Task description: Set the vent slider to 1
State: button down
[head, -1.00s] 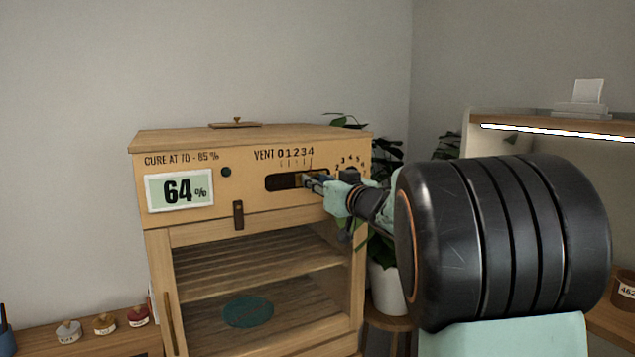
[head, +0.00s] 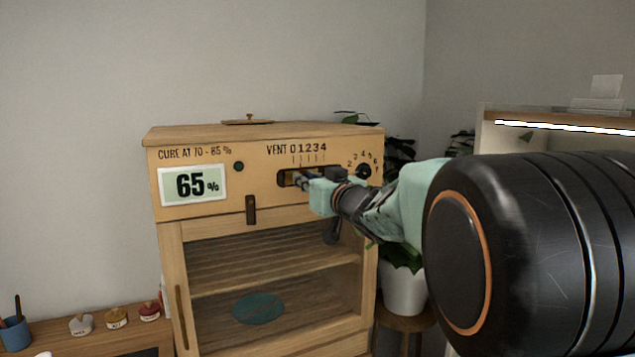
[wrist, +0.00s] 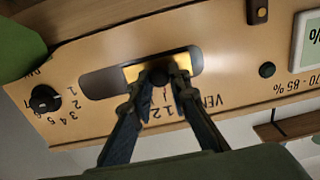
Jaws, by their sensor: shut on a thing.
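The vent slider is a brass plate (wrist: 135,73) with a dark knob (wrist: 160,76), set in a dark slot (wrist: 98,83) on the wooden cabinet's front panel (head: 260,205). The printed scale "VENT 0 1 2 3 4" (head: 297,149) runs above the slot in the head view. My gripper (wrist: 160,84) is shut on the knob, one finger on each side. In the head view my gripper (head: 299,180) is at the slot, its tips roughly below the 0 and 1 marks. My fingers partly cover the numbers in the wrist view, so the exact mark is unclear.
A numbered dial (head: 364,171) sits right of the slot, close to my gripper. A display (head: 193,185) reads 65 %. A small dark button (head: 239,167) and a latch (head: 251,210) are left of the slot. A potted plant (head: 404,288) stands right of the cabinet.

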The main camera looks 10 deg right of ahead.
jog(key=shift+w+d, duration=0.1)
jog(key=shift+d, duration=0.1)
jog(key=c, duration=1.8)
grip_release()
jog(key=v, duration=0.7)
jog(key=shift+s, duration=0.25)
